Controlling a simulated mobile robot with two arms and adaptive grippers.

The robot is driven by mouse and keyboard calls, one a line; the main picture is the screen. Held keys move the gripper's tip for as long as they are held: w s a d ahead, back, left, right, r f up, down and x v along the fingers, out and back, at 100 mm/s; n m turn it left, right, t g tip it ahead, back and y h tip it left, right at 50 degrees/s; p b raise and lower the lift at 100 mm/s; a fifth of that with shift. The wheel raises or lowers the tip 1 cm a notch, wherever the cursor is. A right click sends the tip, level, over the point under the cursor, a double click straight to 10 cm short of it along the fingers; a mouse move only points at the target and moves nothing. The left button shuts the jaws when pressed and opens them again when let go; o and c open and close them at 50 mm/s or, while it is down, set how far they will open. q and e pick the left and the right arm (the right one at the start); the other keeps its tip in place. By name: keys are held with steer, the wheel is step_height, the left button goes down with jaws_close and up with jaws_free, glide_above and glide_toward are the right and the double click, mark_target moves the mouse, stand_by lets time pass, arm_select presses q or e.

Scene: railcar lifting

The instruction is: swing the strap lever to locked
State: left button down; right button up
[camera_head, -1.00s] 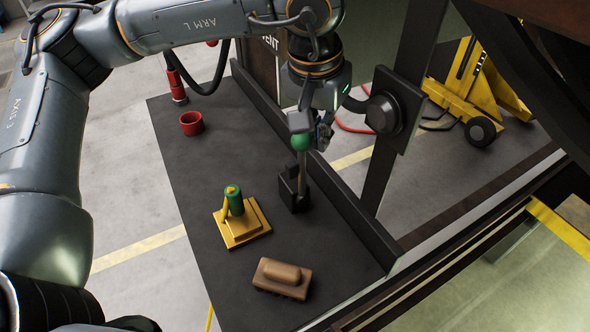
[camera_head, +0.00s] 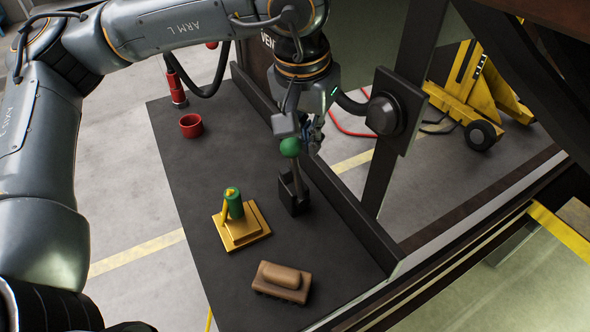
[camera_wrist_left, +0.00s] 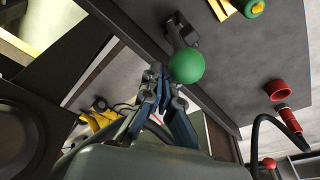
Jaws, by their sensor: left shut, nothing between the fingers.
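The strap lever is a grey rod with a green ball knob (camera_head: 290,147), rising from a black slotted base (camera_head: 293,194) on the dark bench top. In the head view the rod leans a little to the left. My left gripper (camera_head: 313,140) is shut and empty, just right of the knob at about its height. In the left wrist view the shut fingers (camera_wrist_left: 164,88) are beside the green knob (camera_wrist_left: 186,66), touching it or very close; I cannot tell which. The knob partly hides the rod there. My right gripper is not in view.
On the dark bench (camera_head: 185,165) are a yellow block with a green cylinder (camera_head: 236,205), a brown brush-like block (camera_head: 283,281) and a red cup (camera_head: 191,125). A raised edge and dark post with a round fitting (camera_head: 383,113) stand right of my gripper.

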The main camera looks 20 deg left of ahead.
mark_target(287, 142)
arm_select(q)
steer(key=shift+s+a+b, duration=0.4)
steer(key=shift+s+a, duration=0.15)
steer(key=shift+s, duration=0.15)
steer(key=shift+s+a, duration=0.1)
steer(key=shift+s+a+f+b, duration=0.15)
steer(key=shift+s+a+b, duration=0.05)
steer(key=shift+s+b, duration=0.15)
steer(key=shift+s+a, duration=0.25)
stand_by(0.4)
